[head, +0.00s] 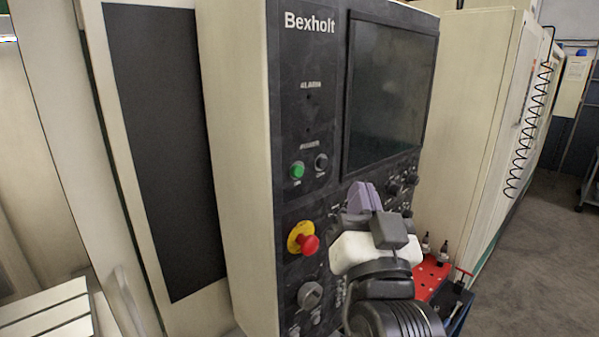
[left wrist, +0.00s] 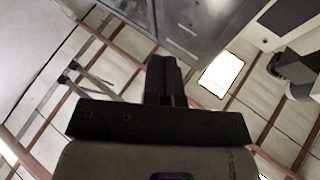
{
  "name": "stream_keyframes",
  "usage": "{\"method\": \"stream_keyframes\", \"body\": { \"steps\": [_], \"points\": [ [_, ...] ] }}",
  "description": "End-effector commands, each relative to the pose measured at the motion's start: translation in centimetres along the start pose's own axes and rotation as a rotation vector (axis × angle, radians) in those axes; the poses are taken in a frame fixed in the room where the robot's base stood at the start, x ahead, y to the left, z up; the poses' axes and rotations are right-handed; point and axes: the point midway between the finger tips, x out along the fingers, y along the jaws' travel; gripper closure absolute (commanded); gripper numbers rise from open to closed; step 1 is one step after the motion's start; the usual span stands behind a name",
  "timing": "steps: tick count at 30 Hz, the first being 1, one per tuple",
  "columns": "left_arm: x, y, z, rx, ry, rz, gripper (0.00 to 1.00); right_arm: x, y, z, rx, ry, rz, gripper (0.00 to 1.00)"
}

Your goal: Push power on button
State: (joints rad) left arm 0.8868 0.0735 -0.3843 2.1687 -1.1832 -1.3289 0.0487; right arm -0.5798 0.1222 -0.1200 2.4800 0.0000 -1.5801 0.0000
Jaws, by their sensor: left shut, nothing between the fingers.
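The control panel (head: 300,110) of the Bexholt machine stands upright in the head view. A green round button (head: 297,170) sits on its left part, with a dark round button (head: 321,161) just right of it. Their small labels are too blurred to read. My left gripper (head: 363,192) is in front of the lower panel, to the right of and below the green button in the picture, apart from that button. Its fingers are closed together with nothing between them; they also show closed in the left wrist view (left wrist: 164,68). My right gripper is not in view.
A red mushroom knob on a yellow ring (head: 305,243) sticks out below the green button. A grey rotary knob (head: 310,295) is lower still. A dark screen (head: 389,95) fills the panel's upper right. A red tool tray (head: 428,277) stands behind my arm.

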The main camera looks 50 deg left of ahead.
Motion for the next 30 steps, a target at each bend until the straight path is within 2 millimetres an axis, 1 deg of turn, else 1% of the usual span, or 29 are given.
{"method": "stream_keyframes", "body": {
  "steps": [4,8,22,24,30],
  "points": [
    [0.1,-0.1,0.1,0.0,-0.001,0.001,1.0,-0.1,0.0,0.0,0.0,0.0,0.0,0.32],
    [0.6,-0.4,0.4,0.002,-0.001,-0.001,1.0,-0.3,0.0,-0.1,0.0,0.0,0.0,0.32],
    [4.4,-3.2,3.2,0.004,-0.001,-0.001,1.0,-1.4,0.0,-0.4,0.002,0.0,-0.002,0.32],
    [4.8,-3.5,3.7,0.001,-0.002,0.001,1.0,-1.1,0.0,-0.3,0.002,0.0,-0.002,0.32],
    [5.7,-4.1,4.3,0.0,-0.002,0.002,1.0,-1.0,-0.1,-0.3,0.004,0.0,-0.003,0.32]
  ]
}}
